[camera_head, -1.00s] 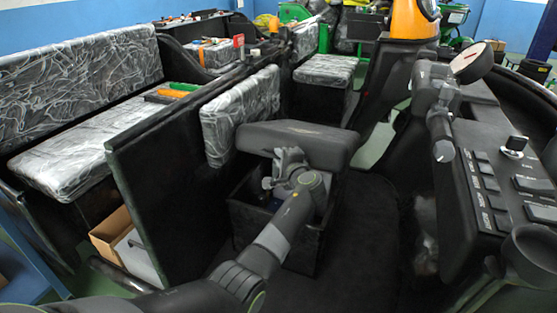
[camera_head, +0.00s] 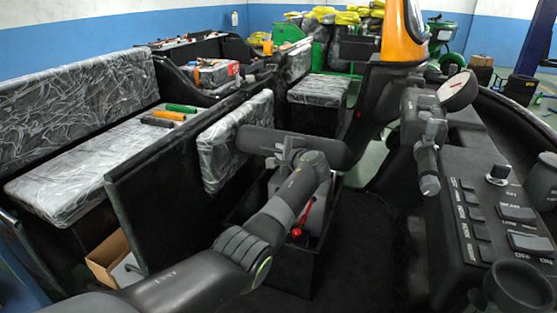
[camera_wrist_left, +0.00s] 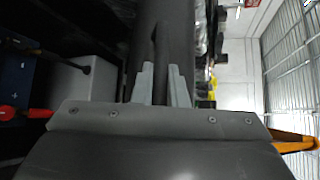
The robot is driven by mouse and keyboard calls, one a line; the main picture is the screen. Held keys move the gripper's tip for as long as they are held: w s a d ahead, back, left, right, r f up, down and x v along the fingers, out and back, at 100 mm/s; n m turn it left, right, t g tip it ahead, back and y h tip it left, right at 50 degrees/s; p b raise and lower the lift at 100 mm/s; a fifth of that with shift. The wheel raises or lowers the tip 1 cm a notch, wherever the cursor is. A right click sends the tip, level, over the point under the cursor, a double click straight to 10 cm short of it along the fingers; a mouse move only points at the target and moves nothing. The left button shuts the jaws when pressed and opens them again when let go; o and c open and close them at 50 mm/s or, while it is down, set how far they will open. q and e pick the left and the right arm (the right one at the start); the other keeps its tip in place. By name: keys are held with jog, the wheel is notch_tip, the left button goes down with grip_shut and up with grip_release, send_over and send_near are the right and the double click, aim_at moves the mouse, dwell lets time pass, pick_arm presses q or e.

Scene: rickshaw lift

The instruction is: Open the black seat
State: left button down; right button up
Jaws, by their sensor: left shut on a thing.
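The black seat (camera_head: 325,150) is raised above its black box (camera_head: 312,265) in the head view, with the underside turned partly toward me and the box's inside exposed below. My left gripper (camera_head: 285,150) is at the near edge of the seat, shut on it. In the left wrist view, the two fingers (camera_wrist_left: 161,85) close on the dark seat panel (camera_wrist_left: 150,30). My left arm hides part of the seat and box. My right gripper is not in view.
Inside the box a red-handled part (camera_head: 303,217) shows. A black partition (camera_head: 165,185) with a plastic-wrapped backrest (camera_head: 222,150) stands to the left. A control panel (camera_head: 500,220) with switches is at the right. The dark floor (camera_head: 365,240) between is clear.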

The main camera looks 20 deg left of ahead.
pick_arm(q)
jog(key=shift+w+r, duration=0.75)
jog(key=shift+r, duration=0.15)
jog(key=c, duration=1.5)
grip_release()
jog(key=shift+w, duration=0.1)
jog(key=shift+o, duration=0.2)
jog(key=shift+d+r, duration=0.15)
